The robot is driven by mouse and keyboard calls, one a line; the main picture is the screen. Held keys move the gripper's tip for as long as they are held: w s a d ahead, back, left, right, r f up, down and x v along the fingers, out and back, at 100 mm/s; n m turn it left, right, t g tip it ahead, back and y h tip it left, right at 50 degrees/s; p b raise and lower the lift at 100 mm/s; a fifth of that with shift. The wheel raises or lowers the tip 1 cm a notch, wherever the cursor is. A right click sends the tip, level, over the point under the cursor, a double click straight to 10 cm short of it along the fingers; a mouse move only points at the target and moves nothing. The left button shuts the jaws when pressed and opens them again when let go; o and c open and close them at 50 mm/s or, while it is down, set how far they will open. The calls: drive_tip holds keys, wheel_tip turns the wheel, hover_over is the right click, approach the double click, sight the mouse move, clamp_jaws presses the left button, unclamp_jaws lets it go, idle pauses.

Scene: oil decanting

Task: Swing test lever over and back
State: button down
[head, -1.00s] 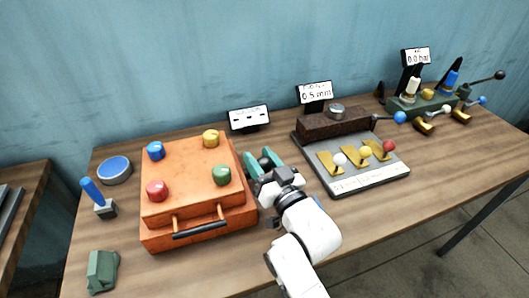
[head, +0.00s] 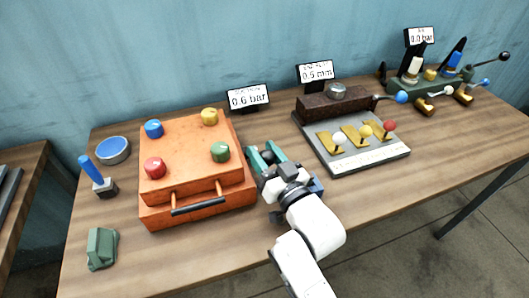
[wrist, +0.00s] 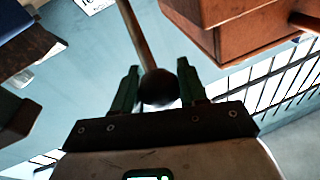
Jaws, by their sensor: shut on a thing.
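The test lever shows best in the wrist view as a thin brown rod (wrist: 136,30) ending in a dark round knob (wrist: 158,88). The knob sits between the green fingers of my gripper (wrist: 158,92), which is shut on it. In the head view my gripper (head: 265,154) is just right of the orange case (head: 190,190), low beside its right side. The lever's rod and its pivot are mostly hidden there. A small display (head: 248,97) behind the case reads 0.6 bar.
The case top carries a blue (head: 153,129), yellow, red and green knob. To the right stands a grey plate (head: 375,160) with small levers and a blue-tipped handle. A green valve block (head: 425,105) stands at the far right. The table front right is clear.

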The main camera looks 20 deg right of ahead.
drive_tip(key=c, duration=0.8)
unclamp_jaws()
drive_tip(key=shift+s+a+r, duration=0.15)
drive_tip(key=shift+a+r, duration=0.25)
drive_tip(key=shift+o, duration=0.8)
drive_tip(key=shift+d+f, duration=0.1)
drive_tip(key=shift+d+f, duration=0.1)
drive_tip(key=shift+s+f, duration=0.1)
drive_tip(key=shift+s, duration=0.15)
drive_tip(key=b+v, duration=0.1)
drive_tip(key=v, duration=0.9)
drive_tip(key=shift+d, duration=0.1)
